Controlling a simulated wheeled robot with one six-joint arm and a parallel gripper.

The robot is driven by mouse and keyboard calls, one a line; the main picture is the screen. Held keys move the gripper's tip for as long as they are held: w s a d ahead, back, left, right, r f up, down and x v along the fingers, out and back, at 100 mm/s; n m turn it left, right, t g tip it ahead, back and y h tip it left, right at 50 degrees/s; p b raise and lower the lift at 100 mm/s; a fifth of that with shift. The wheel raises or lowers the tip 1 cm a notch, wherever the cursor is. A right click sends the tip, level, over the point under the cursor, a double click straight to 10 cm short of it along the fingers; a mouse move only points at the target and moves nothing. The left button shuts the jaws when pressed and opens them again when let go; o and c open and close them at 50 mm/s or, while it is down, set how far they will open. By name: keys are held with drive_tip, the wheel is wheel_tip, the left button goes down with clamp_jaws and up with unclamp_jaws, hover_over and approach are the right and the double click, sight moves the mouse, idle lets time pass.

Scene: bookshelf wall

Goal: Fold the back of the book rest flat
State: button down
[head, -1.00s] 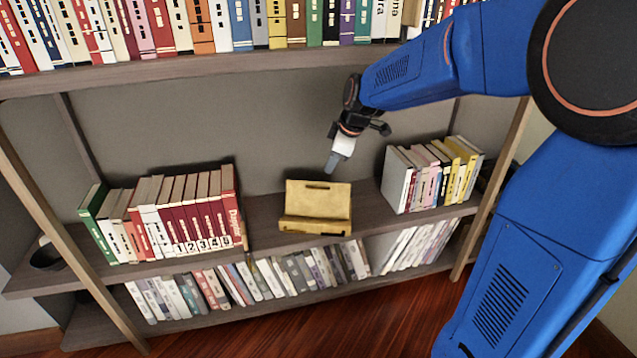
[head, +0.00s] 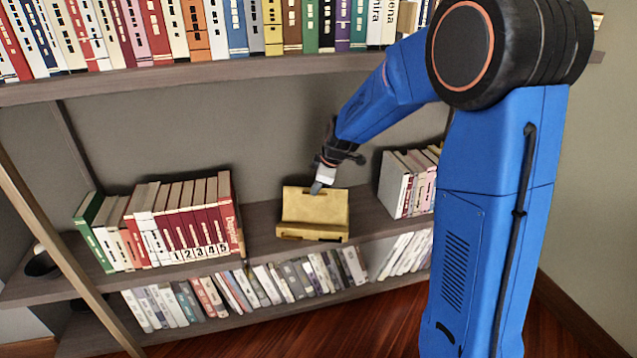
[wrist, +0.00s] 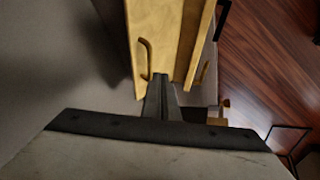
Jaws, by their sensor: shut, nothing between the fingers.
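The book rest (head: 313,207) is a yellow wooden stand on the middle shelf, between two groups of books. Its back stands raised and leaning, with a front ledge along the bottom.
Red and white volumes (head: 180,222) stand left of the rest, and pale books (head: 408,182) stand right of it. The upper shelf board (head: 200,72) runs above my gripper. More books (head: 260,287) fill the shelf below. Shelf space beside the rest is bare.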

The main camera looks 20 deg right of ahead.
drive_tip(key=shift+w+d+f, duration=0.3)
drive_tip(key=shift+w+f, duration=0.5)
drive_tip(key=shift+w, duration=0.1)
drive_tip(key=shift+w, duration=0.1)
drive_tip(key=shift+w+d+g, duration=0.2)
drive_tip(key=shift+w+g, duration=0.1)
drive_tip(key=shift+w, duration=0.1)
drive_tip(key=shift+w+d, duration=0.1)
drive_tip(key=shift+w, duration=0.15)
